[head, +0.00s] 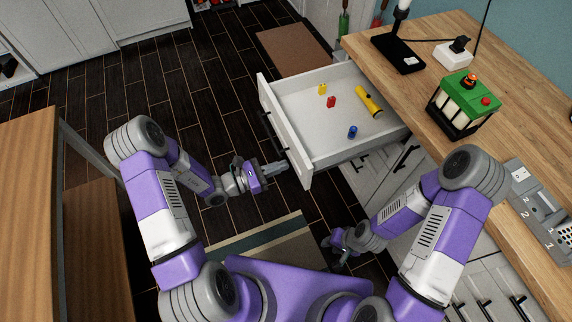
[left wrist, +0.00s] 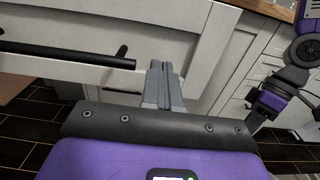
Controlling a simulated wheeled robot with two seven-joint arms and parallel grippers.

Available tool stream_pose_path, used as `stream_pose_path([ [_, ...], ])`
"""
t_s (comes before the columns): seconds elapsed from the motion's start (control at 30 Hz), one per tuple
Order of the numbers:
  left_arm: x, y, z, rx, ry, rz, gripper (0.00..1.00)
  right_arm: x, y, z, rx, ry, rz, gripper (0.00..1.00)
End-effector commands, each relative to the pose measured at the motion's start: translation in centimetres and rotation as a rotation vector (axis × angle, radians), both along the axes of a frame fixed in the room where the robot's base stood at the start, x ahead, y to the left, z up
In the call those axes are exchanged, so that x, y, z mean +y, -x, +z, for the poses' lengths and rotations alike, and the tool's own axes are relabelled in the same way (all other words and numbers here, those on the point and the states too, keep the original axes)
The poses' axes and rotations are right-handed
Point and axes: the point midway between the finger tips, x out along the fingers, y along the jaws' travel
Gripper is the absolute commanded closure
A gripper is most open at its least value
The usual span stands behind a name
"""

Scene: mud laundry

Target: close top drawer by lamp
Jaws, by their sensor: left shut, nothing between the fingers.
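The white top drawer (head: 330,147) is pulled out from under the wooden counter, near the lamp (head: 398,52) with a black base. Its front panel (head: 286,132) has a dark bar handle (head: 266,128), which also shows in the left wrist view (left wrist: 70,57). My left gripper (head: 284,167) is shut and empty, pointing at the drawer front near its close end, to the right of the handle in the left wrist view. I cannot tell whether the fingertips touch the panel. My right gripper (head: 341,260) hangs low beside the cabinets, with its jaws unclear.
The drawer holds a yellow flashlight (head: 368,101) and small yellow, red and blue items. The counter (head: 420,85) carries a green lantern (head: 464,98) and a grey device (head: 545,205). A striped mat (head: 260,245) lies on the dark floor. A wooden-topped unit (head: 28,170) stands left.

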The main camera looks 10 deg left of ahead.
Motion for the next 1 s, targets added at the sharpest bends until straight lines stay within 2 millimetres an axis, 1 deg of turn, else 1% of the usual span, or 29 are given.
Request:
stream_pose_path([
  [0.03,-0.7,-0.3,-0.1,-0.001,0.000,-0.004,1.00,0.0,0.0,-0.3,0.000,0.000,0.000,0.65],
  [0.1,-1.2,-0.8,-0.1,-0.001,-0.001,-0.002,1.00,0.0,0.0,-0.4,0.000,0.000,0.000,0.65],
  [0.23,-1.8,-1.2,0.0,-0.001,-0.001,-0.001,1.00,0.0,0.0,-0.5,0.000,0.000,0.000,0.65],
  [0.63,-2.0,-1.4,0.0,-0.001,-0.001,0.000,1.00,0.0,0.0,-0.5,0.000,0.000,0.000,0.65],
  [0.77,-2.4,-1.6,0.0,-0.001,-0.001,-0.001,1.00,0.0,0.0,-0.5,0.000,0.000,0.000,0.65],
  [0.87,-3.1,-2.1,0.0,-0.001,0.000,0.000,1.00,0.0,0.0,-0.6,0.000,0.000,0.000,0.65],
  [1.0,-5.0,-3.4,0.0,-0.001,0.000,0.001,1.00,0.0,0.0,-0.7,0.000,0.000,0.000,0.65],
])
